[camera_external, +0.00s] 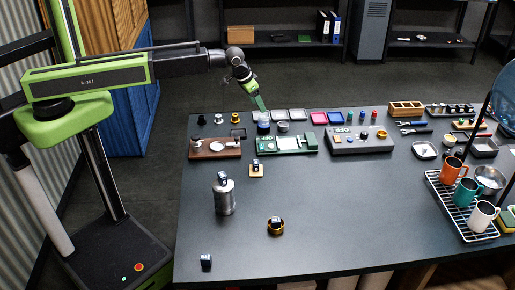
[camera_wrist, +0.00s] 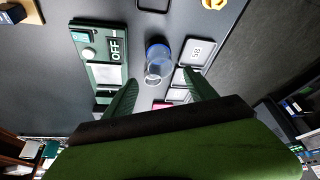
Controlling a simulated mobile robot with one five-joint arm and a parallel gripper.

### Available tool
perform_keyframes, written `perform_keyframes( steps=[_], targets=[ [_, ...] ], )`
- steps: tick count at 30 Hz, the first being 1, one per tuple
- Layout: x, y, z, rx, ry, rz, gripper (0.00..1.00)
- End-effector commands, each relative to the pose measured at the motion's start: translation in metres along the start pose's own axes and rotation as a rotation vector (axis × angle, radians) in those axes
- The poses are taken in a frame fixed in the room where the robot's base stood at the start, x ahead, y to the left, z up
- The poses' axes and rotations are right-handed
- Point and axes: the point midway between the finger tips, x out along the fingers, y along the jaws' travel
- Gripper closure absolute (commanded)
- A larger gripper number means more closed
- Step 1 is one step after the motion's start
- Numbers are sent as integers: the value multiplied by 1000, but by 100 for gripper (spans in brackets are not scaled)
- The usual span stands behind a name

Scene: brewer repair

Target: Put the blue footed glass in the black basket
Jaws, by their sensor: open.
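The blue footed glass (camera_wrist: 158,62) stands on the table in the wrist view, clear with a blue band. It also shows in the external view (camera_external: 263,126), between the green board and the small trays. My gripper (camera_external: 261,105) is open above and behind it. In the wrist view, my gripper's (camera_wrist: 160,84) two green fingers are spread, with the glass just ahead of the gap and nothing held. A dark open container (camera_external: 484,147) at the table's right looks like the black basket, but it is small and partly hidden.
The green board (camera_external: 295,143) marked OFF and a tray (camera_wrist: 198,51) lie close to the glass. A brown board (camera_external: 215,148) stands left and a grey panel (camera_external: 360,139) right. Mugs on a wire rack (camera_external: 452,205) fill the right side.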

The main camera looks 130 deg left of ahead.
Motion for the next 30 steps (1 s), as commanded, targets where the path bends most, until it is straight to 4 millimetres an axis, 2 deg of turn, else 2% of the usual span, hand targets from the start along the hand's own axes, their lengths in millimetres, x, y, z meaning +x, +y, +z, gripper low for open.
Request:
perform_keyframes(
  steps=[1,4,15,17,19,20,23,24,26,27,29,30],
  targets=[
    [-21,0,-2,0,0,0,35],
    [-31,0,-1,0,0,0,35],
    [-31,1,1,2,-1,1,35],
    [-33,12,8,19,-7,7,35],
    [-40,44,28,73,-24,24,35],
    [-44,64,42,107,-35,35,35],
    [-68,144,110,269,-89,80,35],
    [-80,177,144,346,-114,100,35],
    [-100,220,197,462,-151,127,35],
    [-114,244,235,543,-175,143,35],
    [-136,275,293,666,-211,167,35],
    [-151,291,332,748,-236,182,35]
  ],
)
